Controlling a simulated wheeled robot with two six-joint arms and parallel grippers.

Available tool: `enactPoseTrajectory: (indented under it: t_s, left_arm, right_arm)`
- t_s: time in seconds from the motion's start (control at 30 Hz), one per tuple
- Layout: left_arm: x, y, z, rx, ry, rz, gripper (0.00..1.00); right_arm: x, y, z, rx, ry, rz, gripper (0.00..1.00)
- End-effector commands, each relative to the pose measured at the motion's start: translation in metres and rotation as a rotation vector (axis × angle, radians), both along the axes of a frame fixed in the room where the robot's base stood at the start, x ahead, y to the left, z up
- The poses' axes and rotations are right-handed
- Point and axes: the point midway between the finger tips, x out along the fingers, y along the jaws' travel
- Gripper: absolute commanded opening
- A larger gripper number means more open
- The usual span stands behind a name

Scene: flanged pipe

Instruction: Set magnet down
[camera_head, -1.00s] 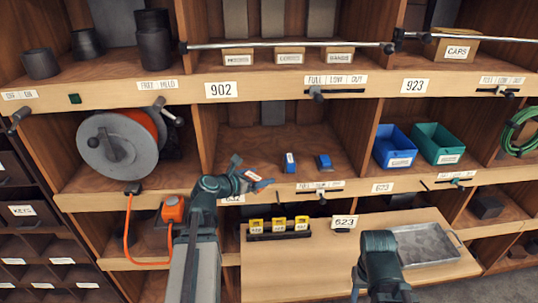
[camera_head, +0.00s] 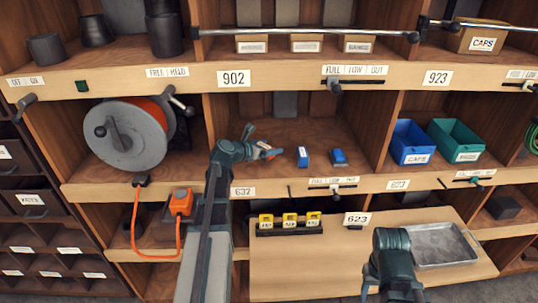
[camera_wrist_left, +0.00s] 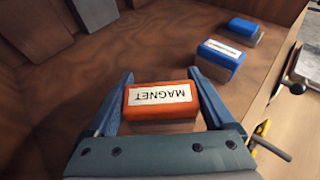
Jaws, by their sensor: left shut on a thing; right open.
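The magnet (camera_wrist_left: 160,102) is an orange-red block with a white label reading MAGNET. My left gripper (camera_wrist_left: 162,90) is shut on it, with a blue finger on each side. In the head view my left gripper (camera_head: 262,146) is inside the middle shelf bay, and the magnet (camera_head: 267,150) shows partly at its fingers. I cannot tell whether the magnet touches the shelf board (camera_head: 330,133). My right gripper is not clearly visible; only my right arm shows low at the right.
Two blue blocks (camera_head: 303,157) (camera_head: 338,157) stand on the same shelf, right of the magnet. A cable reel (camera_head: 125,140) fills the bay to the left. Blue (camera_head: 411,141) and green (camera_head: 456,139) bins stand in the right bay.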

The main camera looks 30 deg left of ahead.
Motion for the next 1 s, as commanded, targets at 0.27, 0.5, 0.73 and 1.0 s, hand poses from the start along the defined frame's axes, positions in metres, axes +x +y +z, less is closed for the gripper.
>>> enactPoseTrajectory:
  t_s: [0.27,0.5,0.73,1.0]
  left_arm:
    - [-0.001,0.002,-0.033,-0.001,-0.001,0.007,0.01]
    - [-0.001,0.002,-0.03,0.0,-0.001,0.008,0.01]
    - [-0.001,0.002,-0.033,0.0,0.0,0.007,0.98]
    - [-0.001,0.002,-0.032,0.0,0.0,0.007,1.0]
  right_arm:
    - [0.0,0.0,-0.033,0.0,0.0,0.0,0.5]
    - [0.0,0.0,-0.03,0.0,0.0,0.0,0.5]
    - [0.0,0.0,-0.033,0.0,0.0,0.0,0.5]
    - [0.0,0.0,-0.032,0.0,0.0,0.0,0.5]
